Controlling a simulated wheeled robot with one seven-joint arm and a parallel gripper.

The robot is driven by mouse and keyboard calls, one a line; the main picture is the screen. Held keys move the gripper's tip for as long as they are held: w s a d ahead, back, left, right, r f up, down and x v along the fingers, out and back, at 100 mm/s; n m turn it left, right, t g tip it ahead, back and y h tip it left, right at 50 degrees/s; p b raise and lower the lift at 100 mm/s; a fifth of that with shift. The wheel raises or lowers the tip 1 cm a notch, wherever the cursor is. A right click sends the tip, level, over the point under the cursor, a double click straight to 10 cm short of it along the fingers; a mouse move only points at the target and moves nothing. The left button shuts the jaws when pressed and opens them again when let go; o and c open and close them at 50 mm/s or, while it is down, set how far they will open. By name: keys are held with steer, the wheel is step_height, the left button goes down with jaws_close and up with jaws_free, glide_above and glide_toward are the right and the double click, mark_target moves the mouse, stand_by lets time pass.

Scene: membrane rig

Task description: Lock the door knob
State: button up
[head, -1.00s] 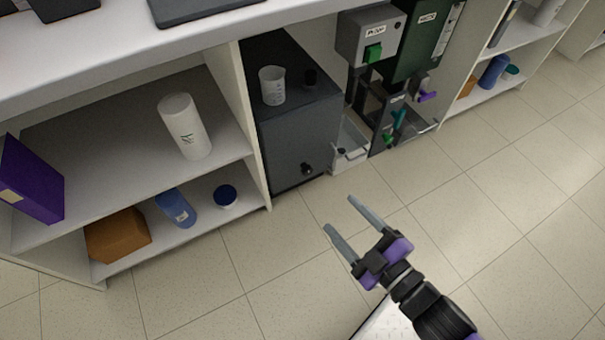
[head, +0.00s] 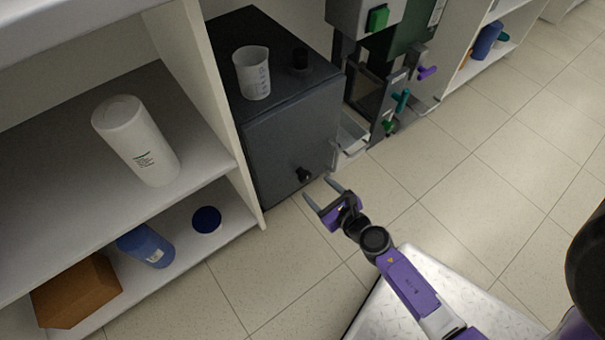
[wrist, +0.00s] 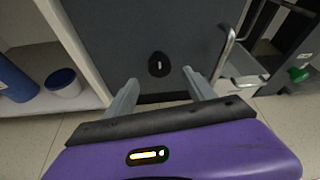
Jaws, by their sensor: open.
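The door knob (head: 304,175) is a small black knob low on the front of the dark grey cabinet (head: 285,140). In the wrist view the knob (wrist: 159,64) is a round black disc with a short light upright mark at its centre. It lies ahead of my gripper, roughly between the two fingers as seen there. My gripper (head: 322,192) is open and empty, just in front of the cabinet and a little below and right of the knob in the head view. In the wrist view its two grey fingers (wrist: 163,92) are spread apart, clear of the knob.
A glass beaker (head: 252,73) and a black cap (head: 300,58) are on the cabinet top. A metal handle (wrist: 226,50) stands right of the knob. Left is a white shelf unit with a white bottle (head: 137,140). Equipment with coloured handles (head: 402,100) stands right. Floor in front is clear.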

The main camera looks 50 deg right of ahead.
mark_target(307, 179)
steer(key=shift+b+x, duration=0.8)
steer(key=shift+x, duration=3.1)
steer(key=shift+r, duration=0.1)
steer(key=c, duration=1.4)
